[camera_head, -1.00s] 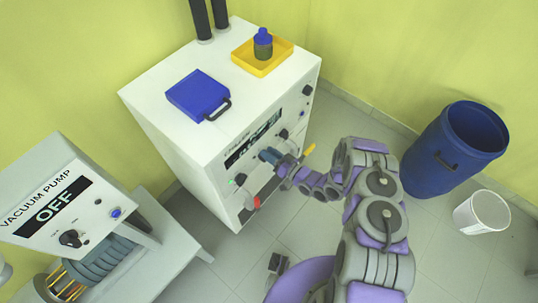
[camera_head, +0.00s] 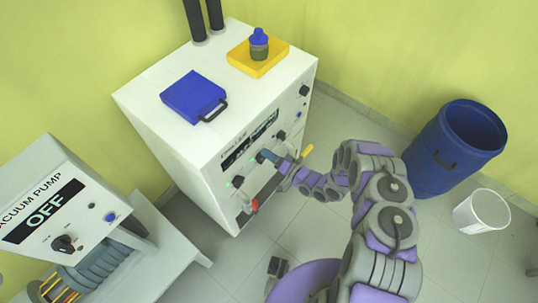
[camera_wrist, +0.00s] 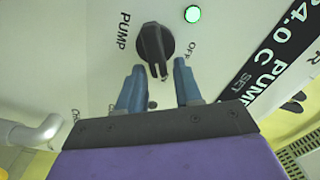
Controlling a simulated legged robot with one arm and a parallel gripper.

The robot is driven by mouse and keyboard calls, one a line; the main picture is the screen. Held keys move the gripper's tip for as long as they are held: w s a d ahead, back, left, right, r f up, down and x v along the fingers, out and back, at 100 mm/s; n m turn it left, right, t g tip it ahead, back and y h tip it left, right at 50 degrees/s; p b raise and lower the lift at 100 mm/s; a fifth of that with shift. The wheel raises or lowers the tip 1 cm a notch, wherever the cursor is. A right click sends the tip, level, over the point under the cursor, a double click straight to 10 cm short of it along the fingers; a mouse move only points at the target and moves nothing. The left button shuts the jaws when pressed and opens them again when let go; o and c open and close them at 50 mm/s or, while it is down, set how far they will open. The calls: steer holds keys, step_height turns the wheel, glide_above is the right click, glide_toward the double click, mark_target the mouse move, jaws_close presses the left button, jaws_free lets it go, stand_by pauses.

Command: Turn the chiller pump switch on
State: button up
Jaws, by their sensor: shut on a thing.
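The white chiller cabinet (camera_head: 170,115) stands left of centre in the head view, its control panel facing my arm. The round black pump switch (camera_wrist: 153,42), labelled PUMP, is on that panel in the wrist view. Its grip bar points roughly down the picture, between my blue fingertips. The word OFF is to its right, and a green light (camera_wrist: 192,14) is lit above that. My gripper (camera_wrist: 158,82) is shut on the switch. In the head view, my gripper (camera_head: 268,157) is at the panel and hides the switch.
A vacuum pump unit (camera_head: 55,215) reading OFF stands at lower left. A blue case (camera_head: 190,95) and a yellow tray (camera_head: 275,64) with a bottle lie on the chiller. A blue barrel (camera_head: 450,150) and white bucket (camera_head: 482,212) stand right. A pipe (camera_wrist: 35,135) is near my gripper.

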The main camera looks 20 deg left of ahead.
steer(key=shift+s+f, duration=0.25)
steer(key=shift+f, duration=0.15)
steer(key=o, duration=0.7)
steer(key=shift+o, duration=0.2)
steer(key=shift+w, duration=0.1)
steer(key=shift+w+r, duration=0.1)
steer(key=shift+r, duration=0.15)
steer(key=p+v, duration=0.2)
steer(key=v, duration=1.5)
steer(key=shift+d+p, duration=0.2)
steer(key=shift+p, duration=0.1)
